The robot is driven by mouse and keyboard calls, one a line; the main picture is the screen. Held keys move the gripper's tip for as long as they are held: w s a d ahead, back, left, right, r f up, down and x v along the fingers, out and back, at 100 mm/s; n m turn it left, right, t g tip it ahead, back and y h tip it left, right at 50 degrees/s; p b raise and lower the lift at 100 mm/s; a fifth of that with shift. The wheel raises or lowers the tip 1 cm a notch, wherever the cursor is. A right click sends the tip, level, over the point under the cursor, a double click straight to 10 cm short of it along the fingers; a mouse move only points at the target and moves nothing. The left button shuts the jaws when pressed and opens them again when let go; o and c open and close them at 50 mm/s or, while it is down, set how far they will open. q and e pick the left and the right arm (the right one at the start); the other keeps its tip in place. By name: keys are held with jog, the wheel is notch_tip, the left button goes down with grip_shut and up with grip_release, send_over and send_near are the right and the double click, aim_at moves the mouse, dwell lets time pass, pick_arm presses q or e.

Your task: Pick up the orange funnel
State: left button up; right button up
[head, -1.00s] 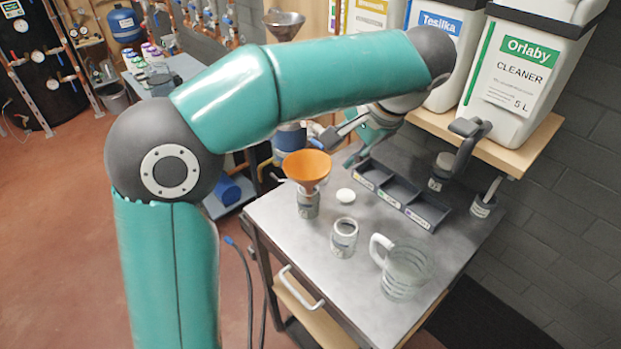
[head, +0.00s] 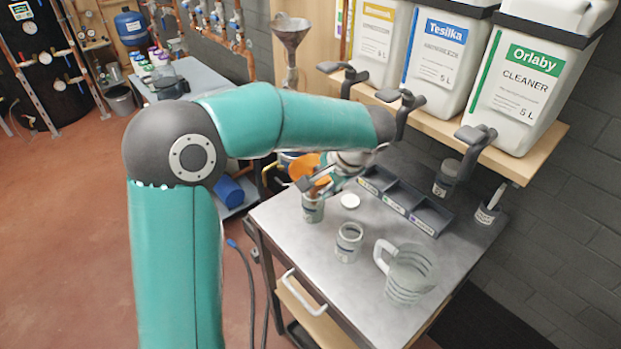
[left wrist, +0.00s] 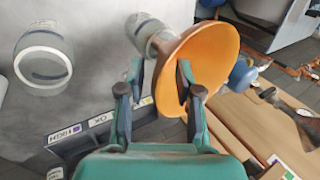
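The orange funnel (head: 304,165) stands mouth up in a small labelled jar (head: 313,213) near the back left of the metal table. My left gripper (head: 316,185) is at the funnel and hides part of it. In the left wrist view, its fingers (left wrist: 160,72) are spread apart. One finger overlaps the inside of the funnel's cone (left wrist: 216,48); the other is outside, close to the jar (left wrist: 148,32). The near rim lies between them, and I cannot tell whether either finger touches it. My right gripper is not in view.
Large canisters (head: 520,88) with taps overhang from a wooden shelf at the right.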

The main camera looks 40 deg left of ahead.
pick_arm(q)
jog(key=shift+a+f, duration=0.25)
jog(key=shift+f, duration=0.3)
grip_shut()
jog(key=shift+r, duration=0.1)
